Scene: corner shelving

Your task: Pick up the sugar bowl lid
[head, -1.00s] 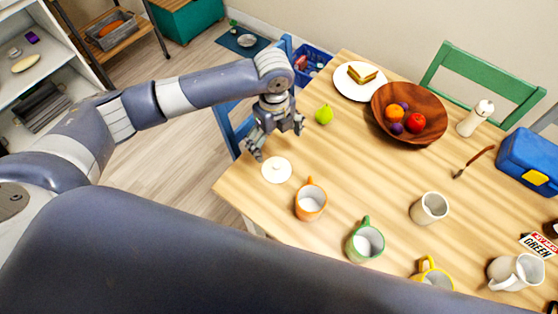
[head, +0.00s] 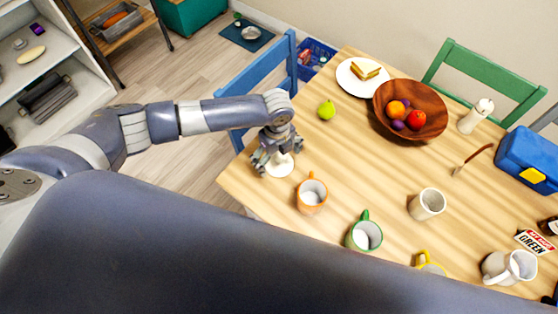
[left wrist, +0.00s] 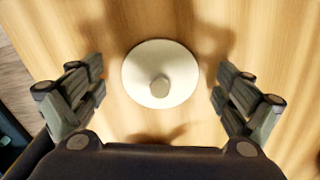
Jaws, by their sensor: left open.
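The sugar bowl lid is a white round disc with a small knob, lying on the wooden table. In the head view the lid (head: 280,168) is partly hidden by my left gripper (head: 274,160), which is over it near the table's left edge. In the left wrist view the lid (left wrist: 160,74) lies between the two spread fingers of my left gripper (left wrist: 160,92), with a gap on each side. The gripper is open and empty, pointing down. My right gripper is not in view.
On the table (head: 330,155) stand an orange mug (head: 312,194) close to the lid, a green mug (head: 366,234), a cream cup (head: 427,204) and a yellow mug (head: 430,266). A blue chair (head: 250,105) stands at left.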

